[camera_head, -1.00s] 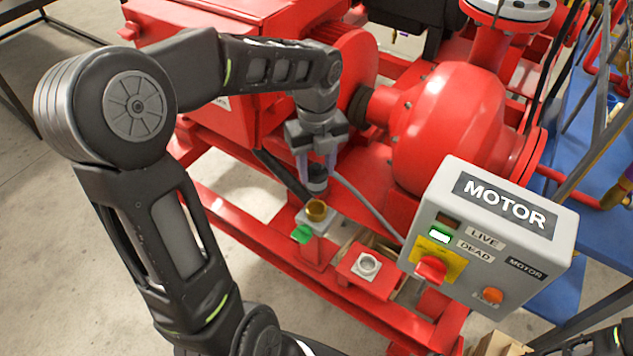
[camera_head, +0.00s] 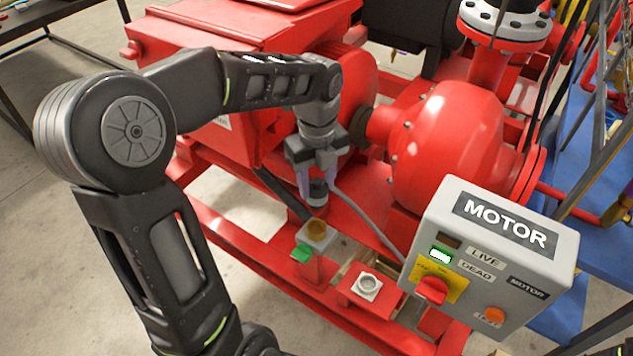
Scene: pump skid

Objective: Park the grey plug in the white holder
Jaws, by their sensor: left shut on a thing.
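The grey plug (camera_head: 317,193) is in my left gripper (camera_head: 316,180), which is shut on it. The plug hangs a little above the socket with the brass-coloured ring (camera_head: 317,231), with a visible gap between them. A grey cable runs from the plug area down to the right, toward the motor box. The white holder (camera_head: 367,285), a square block with a round opening, sits empty on a red bracket, in front and to the right of the socket. My right gripper is out of view.
The grey MOTOR box (camera_head: 492,250), with a red knob and a lit green lamp, stands close to the right of the holder. A green flap (camera_head: 302,253) is beside the socket. The red pump casing (camera_head: 447,145) and red skid rails surround the area.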

